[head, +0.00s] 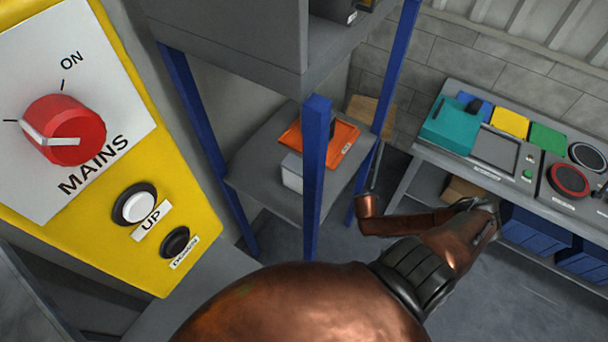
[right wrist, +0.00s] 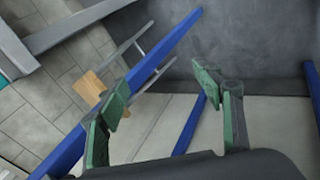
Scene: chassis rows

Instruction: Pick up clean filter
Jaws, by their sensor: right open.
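I cannot make out a clean filter for certain in either view. An orange tray (head: 330,140) lies on a grey shelf between blue posts in the head view. A dark item stands on it, and a pale box (head: 292,172) sits beside it. My copper right arm reaches across the lower head view and bends back toward the rack; its gripper there is small and partly unclear. In the right wrist view my right gripper (right wrist: 165,108) is open, its green-padded fingers wide apart with nothing between them. My left gripper is not in view.
A yellow control panel (head: 190,225) with a red MAINS knob (head: 66,130) fills the left. Blue posts (head: 316,180) of the rack stand near my right arm. A bench (head: 425,150) at right carries a teal box (head: 450,128) and coloured items, with blue bins (head: 535,235) below.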

